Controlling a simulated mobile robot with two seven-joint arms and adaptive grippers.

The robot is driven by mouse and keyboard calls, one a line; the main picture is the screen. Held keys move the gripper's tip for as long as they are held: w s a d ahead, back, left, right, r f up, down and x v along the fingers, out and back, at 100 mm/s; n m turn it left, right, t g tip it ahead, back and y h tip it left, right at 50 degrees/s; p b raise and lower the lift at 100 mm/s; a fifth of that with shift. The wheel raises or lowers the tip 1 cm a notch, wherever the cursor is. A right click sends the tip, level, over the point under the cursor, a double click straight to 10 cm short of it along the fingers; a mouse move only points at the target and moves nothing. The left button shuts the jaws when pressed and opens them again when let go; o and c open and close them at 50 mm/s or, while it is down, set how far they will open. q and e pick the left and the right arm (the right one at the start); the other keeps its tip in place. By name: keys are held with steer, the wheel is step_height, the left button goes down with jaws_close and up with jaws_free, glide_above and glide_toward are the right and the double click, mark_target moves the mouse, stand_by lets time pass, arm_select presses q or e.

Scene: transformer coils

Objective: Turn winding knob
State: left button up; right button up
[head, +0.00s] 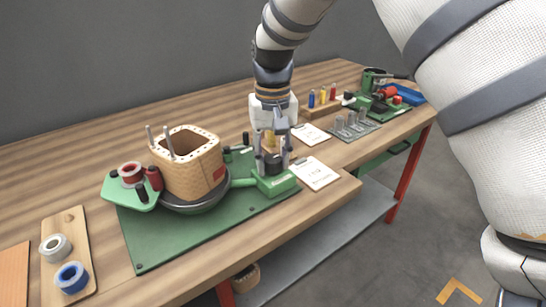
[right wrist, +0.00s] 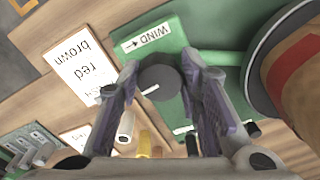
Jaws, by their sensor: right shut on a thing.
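The winding knob (right wrist: 158,84) is a dark grey round knob with a white pointer line, on a green housing (head: 275,184) at the right end of the winding stand. A white label (right wrist: 145,40) reading "WIND" with an arrow lies beside it. My right gripper (head: 272,150) points down over this housing. In the right wrist view its fingers (right wrist: 160,90) stand on both sides of the knob, shut on it. In the head view the fingers mostly hide the knob. A tan square coil former (head: 190,165) sits on the stand's round turntable. My left gripper is not in view.
Cards (head: 313,173) lie right of the housing. Behind are a wooden rack (head: 320,107) with coloured pegs and a grey tray (head: 353,130). Tape rolls (head: 72,276) lie at the front left. The wooden bench (head: 60,170) is bare at the back left.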

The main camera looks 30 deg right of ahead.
mark_target(272, 159)
steer(key=shift+m, duration=0.8)
stand_by(0.7)
stand_by(0.4)
steer(key=o, duration=1.2)
steer(key=shift+c, duration=0.2)
step_height(272, 159, up, 12)
